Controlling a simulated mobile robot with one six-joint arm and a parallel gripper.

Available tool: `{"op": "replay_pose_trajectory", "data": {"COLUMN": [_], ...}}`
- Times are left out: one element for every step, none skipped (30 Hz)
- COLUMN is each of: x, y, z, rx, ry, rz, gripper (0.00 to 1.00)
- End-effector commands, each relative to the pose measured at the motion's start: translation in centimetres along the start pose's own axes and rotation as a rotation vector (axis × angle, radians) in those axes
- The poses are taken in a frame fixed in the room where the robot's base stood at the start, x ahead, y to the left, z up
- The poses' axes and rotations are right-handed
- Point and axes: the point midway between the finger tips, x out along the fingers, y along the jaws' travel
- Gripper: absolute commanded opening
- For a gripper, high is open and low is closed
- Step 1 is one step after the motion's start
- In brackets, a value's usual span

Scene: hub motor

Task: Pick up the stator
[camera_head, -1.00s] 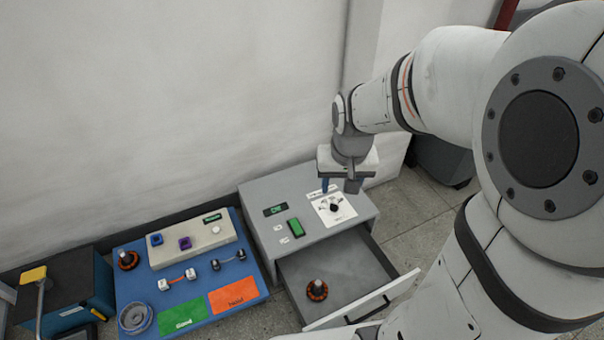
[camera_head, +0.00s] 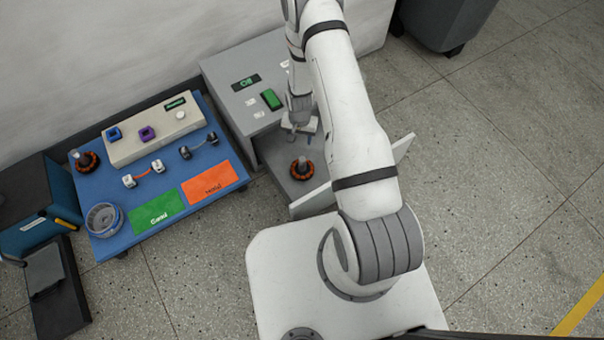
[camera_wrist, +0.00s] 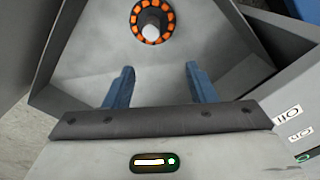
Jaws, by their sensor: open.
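One stator, a dark ring with orange coils and a pale centre shaft (camera_head: 302,168), stands in the open drawer (camera_head: 322,196). It also shows at the top of the wrist view (camera_wrist: 152,20), ahead of my fingertips. My gripper (camera_wrist: 160,76) is open with blue fingers apart and nothing between them. In the head view my gripper (camera_head: 298,132) is over the drawer, just behind the stator and apart from it. A second orange-coiled stator (camera_head: 86,161) stands on the blue table at the left.
The grey cabinet (camera_head: 225,75) carries a green block (camera_head: 271,99). The blue table (camera_head: 150,180) holds a clear round housing (camera_head: 104,219), small parts, and green (camera_head: 157,210) and orange (camera_head: 212,183) mats.

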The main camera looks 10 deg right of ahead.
Motion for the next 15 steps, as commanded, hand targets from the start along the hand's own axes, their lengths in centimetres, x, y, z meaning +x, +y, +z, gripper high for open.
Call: {"op": "replay_pose_trajectory", "data": {"x": [2.5,3.3,4.1,4.6,5.0,5.6,5.9,6.3,6.8,7.1,7.5,7.8,8.1,8.3,8.5], "y": [0.2,0.2,0.3,0.4,0.4,0.5,0.5,0.5,0.5,0.5,0.5,0.5,0.6,0.6,0.6], "z": [0.5,0.6,0.7,0.8,0.9,1.1,1.1,1.1,1.1,1.1,1.1,1.2,1.2,1.2,1.2], "rx": [0.007,0.012,0.017,0.020,0.022,0.024,0.025,0.025,0.026,0.026,0.025,0.025,0.025,0.025,0.025], "ry": [-0.008,-0.007,-0.009,-0.010,-0.011,-0.012,-0.012,-0.011,-0.011,-0.011,-0.011,-0.011,-0.011,-0.011,-0.011], "rz": [0.004,0.004,0.004,0.005,0.005,0.006,0.006,0.006,0.006,0.006,0.006,0.006,0.006,0.006,0.006], "gripper": [0.51,0.51,0.51,0.51,0.51,0.51,0.51,0.51,0.51,0.51,0.51,0.51,0.51,0.51,0.51]}}
